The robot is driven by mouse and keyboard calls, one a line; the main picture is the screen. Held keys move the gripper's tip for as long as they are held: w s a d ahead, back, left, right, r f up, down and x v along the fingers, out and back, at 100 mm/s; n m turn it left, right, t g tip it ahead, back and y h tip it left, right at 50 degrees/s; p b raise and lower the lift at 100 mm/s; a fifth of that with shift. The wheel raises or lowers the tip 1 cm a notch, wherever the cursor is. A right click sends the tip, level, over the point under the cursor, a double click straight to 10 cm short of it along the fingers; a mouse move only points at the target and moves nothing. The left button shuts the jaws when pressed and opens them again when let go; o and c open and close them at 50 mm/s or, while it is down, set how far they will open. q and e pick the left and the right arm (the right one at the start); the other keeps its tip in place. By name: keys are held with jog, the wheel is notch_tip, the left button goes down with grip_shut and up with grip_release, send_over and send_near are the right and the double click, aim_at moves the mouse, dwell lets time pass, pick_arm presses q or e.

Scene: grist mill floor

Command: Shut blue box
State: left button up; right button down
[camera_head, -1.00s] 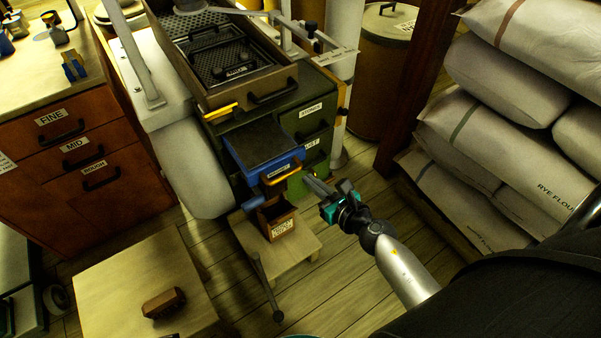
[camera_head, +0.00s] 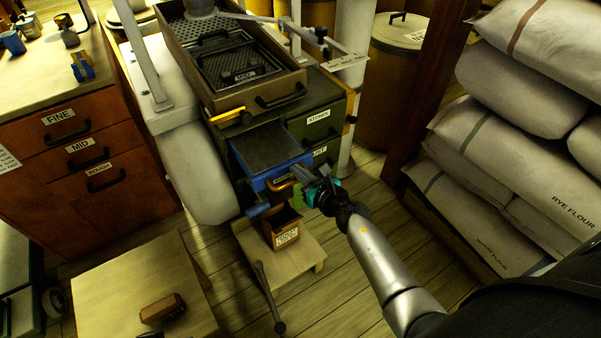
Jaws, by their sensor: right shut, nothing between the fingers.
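The blue box (camera_head: 258,184) is a drawer low in the green mill cabinet (camera_head: 321,127). It is pulled out, and its dark flat top (camera_head: 270,147) shows in front of the cabinet. An orange-yellow handle (camera_head: 283,186) is on its front, partly hidden. My right gripper (camera_head: 304,176) is shut and empty, with its fingertips at the right part of the drawer front by the handle. I cannot tell whether they touch it. My left gripper is not in view.
A small brown labelled box (camera_head: 286,236) stands on a low wooden stool (camera_head: 310,258) below the drawer. A brown sieve tray (camera_head: 240,97) sits above the cabinet. Flour sacks (camera_head: 500,150) are stacked at right. Floor between stool and sacks is clear.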

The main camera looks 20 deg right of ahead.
jog(key=shift+w, duration=0.15)
jog(key=b, duration=0.2)
send_near(268, 135)
jog(key=shift+w+a+f, duration=0.15)
jog(key=shift+w+f, duration=1.05)
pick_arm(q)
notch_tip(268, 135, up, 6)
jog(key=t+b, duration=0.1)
pick_arm(e)
jog(key=shift+w+a, duration=0.1)
jog(key=shift+w, duration=0.65)
jog(key=w+b, duration=0.2)
jog(key=w, duration=0.2)
jog(key=shift+w+a+b, duration=0.35)
jog(key=shift+b, duration=0.05)
jog(key=shift+w+b, duration=0.3)
jog(key=shift+w, duration=0.1)
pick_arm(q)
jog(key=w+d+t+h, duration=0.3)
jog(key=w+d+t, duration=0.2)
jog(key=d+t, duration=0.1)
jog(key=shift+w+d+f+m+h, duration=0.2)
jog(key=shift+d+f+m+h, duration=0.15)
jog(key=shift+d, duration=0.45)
pick_arm(e)
jog(key=shift+w+r, duration=0.1)
jog(key=shift+r, duration=0.15)
